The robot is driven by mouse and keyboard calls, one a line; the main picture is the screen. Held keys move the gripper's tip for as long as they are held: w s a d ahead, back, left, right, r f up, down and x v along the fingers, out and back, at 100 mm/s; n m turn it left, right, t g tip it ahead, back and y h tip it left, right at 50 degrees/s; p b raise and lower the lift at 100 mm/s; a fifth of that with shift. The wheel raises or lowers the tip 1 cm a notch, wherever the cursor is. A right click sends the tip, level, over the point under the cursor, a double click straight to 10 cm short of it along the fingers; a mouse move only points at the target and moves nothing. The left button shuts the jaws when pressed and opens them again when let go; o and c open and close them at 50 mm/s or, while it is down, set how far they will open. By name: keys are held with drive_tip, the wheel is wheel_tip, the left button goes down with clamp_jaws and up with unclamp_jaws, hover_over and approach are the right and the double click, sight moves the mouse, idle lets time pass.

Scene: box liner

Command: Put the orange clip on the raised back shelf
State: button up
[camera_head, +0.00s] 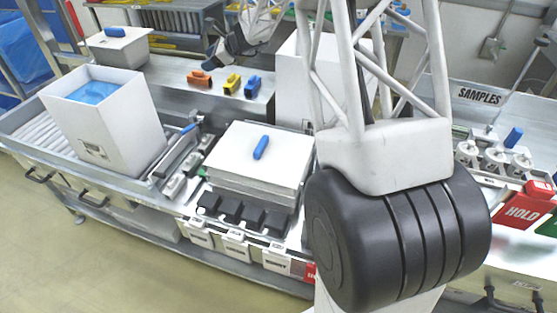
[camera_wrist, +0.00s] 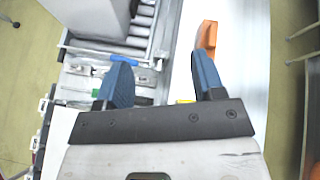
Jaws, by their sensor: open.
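The orange clip (camera_head: 199,78) rests on the raised back shelf (camera_head: 178,69), near its front edge, at the left of a row of clips. It also shows in the wrist view (camera_wrist: 207,36), just past the tip of the right finger, not between the fingers. My gripper (camera_head: 216,55) is just above and behind the orange clip in the head view. In the wrist view its two blue fingers (camera_wrist: 162,75) are spread wide with nothing held between them. Whether a finger touches the clip I cannot tell.
A yellow clip (camera_head: 232,83) and a blue clip (camera_head: 253,86) stand right of the orange one. A white box with a blue liner (camera_head: 108,121) stands left. White boards with a blue handle (camera_head: 258,168) lie in front. My arm hides much of the right side.

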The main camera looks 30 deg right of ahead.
drive_tip(key=s+a+r+n+g+h, duration=0.1)
drive_tip(key=s+a+r+n, duration=0.2)
drive_tip(key=s, duration=0.7)
drive_tip(key=s+a+r+n+g+h, duration=0.1)
drive_tip(key=s+r+n+g, duration=0.2)
drive_tip(key=s, duration=0.6)
drive_tip(key=s+a+r+n+h, duration=0.1)
drive_tip(key=s+a+r+n, duration=0.3)
drive_tip(key=s, duration=0.6)
drive_tip(key=s+d+f+n+h, duration=0.1)
drive_tip(key=s+n, duration=0.3)
drive_tip(key=s, duration=0.6)
drive_tip(key=s+d+f+n+h, duration=0.2)
drive_tip(key=s+n+h, duration=0.1)
drive_tip(key=s, duration=0.7)
drive_tip(key=s+d+f+n+h, duration=0.1)
drive_tip(key=s+n, duration=0.4)
drive_tip(key=s, duration=0.5)
drive_tip(key=shift+d+f+g+h, duration=0.4)
drive_tip(key=shift+d+h, duration=0.1)
drive_tip(key=shift+h, duration=0.3)
